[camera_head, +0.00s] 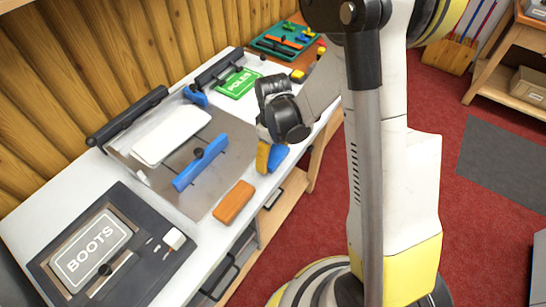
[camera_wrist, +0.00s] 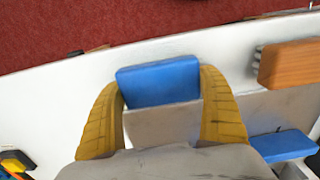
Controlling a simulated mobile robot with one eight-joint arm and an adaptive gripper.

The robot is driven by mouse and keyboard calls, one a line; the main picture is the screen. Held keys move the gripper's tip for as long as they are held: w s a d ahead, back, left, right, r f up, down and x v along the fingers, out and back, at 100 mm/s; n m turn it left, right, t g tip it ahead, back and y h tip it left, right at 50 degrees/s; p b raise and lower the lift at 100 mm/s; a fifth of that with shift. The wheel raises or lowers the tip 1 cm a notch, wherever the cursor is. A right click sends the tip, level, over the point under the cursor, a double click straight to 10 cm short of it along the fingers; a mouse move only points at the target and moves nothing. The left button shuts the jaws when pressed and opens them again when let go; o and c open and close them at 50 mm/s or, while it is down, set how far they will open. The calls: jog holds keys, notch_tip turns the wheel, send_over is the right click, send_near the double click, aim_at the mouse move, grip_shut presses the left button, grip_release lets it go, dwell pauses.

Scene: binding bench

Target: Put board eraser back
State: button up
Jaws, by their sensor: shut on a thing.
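In the head view the blue eraser (camera_head: 278,156) shows beside a yellow finger of my gripper (camera_head: 268,158), at the front edge of the white bench (camera_head: 215,215). I cannot tell whether the eraser touches the bench top or hangs just above it.
An orange-brown brush block (camera_head: 233,202) lies near the front edge; its bristles show in the wrist view (camera_wrist: 290,63). A grey metal plate with a blue bar (camera_head: 200,162) is behind it. A BOOTS sign (camera_head: 92,249) in a dark frame is front left; a green POLES sign (camera_head: 238,83) is farther back.

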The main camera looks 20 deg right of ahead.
jog(key=o, duration=0.9)
jog(key=shift+f, duration=0.1)
jog(key=shift+o, duration=0.2)
notch_tip(320, 180, up, 13)
jog(key=p, duration=0.5)
notch_tip(320, 180, up, 9)
jog(key=m+t, duration=0.3)
send_over(273, 154)
jog(key=s, duration=0.5)
jog(key=s+r+m+t, duration=0.4)
jog(key=s+r, duration=0.1)
jog(key=s, duration=0.3)
jog(key=shift+d+r, duration=0.15)
jog(key=shift+r, duration=0.05)
